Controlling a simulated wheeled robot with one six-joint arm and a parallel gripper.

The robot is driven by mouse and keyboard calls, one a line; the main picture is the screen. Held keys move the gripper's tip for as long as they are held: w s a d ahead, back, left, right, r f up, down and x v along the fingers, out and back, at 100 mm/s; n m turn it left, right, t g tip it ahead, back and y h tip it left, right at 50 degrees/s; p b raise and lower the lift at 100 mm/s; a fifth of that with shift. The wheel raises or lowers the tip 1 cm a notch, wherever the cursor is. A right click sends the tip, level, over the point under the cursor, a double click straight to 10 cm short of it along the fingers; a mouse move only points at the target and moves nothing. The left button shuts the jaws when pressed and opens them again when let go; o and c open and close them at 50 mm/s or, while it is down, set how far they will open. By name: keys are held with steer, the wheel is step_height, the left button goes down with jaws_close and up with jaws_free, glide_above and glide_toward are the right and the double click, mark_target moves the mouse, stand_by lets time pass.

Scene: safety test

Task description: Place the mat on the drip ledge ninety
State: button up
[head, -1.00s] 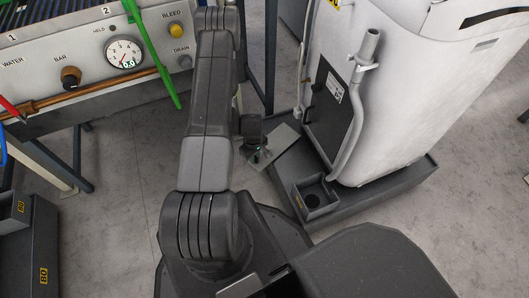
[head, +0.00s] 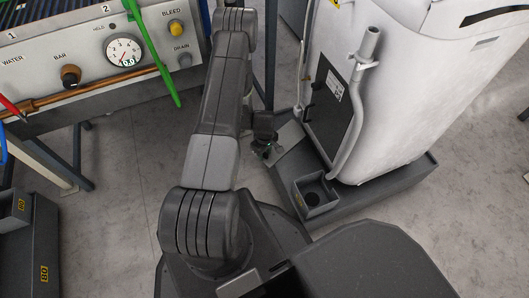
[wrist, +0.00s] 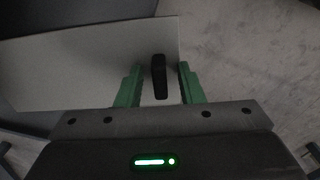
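The mat is a thin pale grey sheet with an upright black tab (wrist: 159,77). In the wrist view the mat (wrist: 75,68) lies under my gripper and runs off to the left. My gripper (wrist: 160,82) is open, with its green fingers on either side of the tab and a gap on both sides. In the head view my gripper (head: 265,150) is at the left end of the dark drip ledge (head: 340,205), with part of the mat (head: 290,136) showing beside it. The mat seems to overlap the ledge's end; contact is hard to tell.
A tall white machine (head: 415,90) with a pipe stands over the ledge. A square dark cup (head: 314,194) sits at its front corner; its yellow label is unreadable. Another dark ledge (head: 30,245) marked 80 is at the left. A gauge panel (head: 95,60) is upper left. Floor between is clear.

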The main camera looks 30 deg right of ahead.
step_height(320, 180, up, 12)
steer(key=p, duration=0.3)
steer(key=shift+r+p, duration=0.2)
steer(key=shift+p, duration=0.1)
